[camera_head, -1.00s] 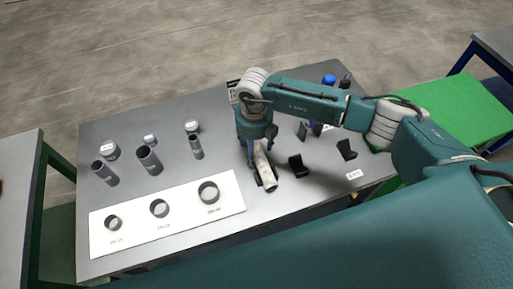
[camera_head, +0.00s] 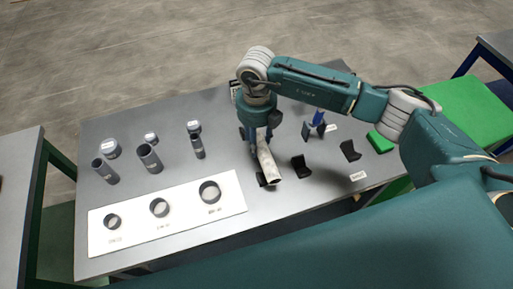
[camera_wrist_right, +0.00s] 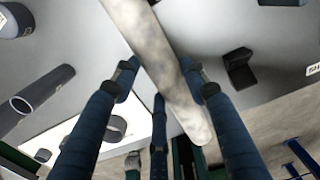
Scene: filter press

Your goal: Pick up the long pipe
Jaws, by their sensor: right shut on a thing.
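The long pipe (camera_head: 268,164) is a pale, mottled grey tube above the middle of the grey table, its near end beside a black support (camera_head: 262,180). My right gripper (camera_head: 259,146) points down over the pipe's far part and is shut on it. In the right wrist view the pipe (camera_wrist_right: 165,60) runs diagonally between the fingers (camera_wrist_right: 160,82). Its near end looks slightly raised, but the exact gap to the support is unclear. My left gripper is not in view.
A white board (camera_head: 185,228) with several dark rings lies at the front left. Short dark pipes (camera_head: 150,158) and capped pieces stand behind it. Black supports (camera_head: 301,168) and blue pieces (camera_head: 318,124) are right of the pipe. A green surface (camera_head: 465,112) lies further right.

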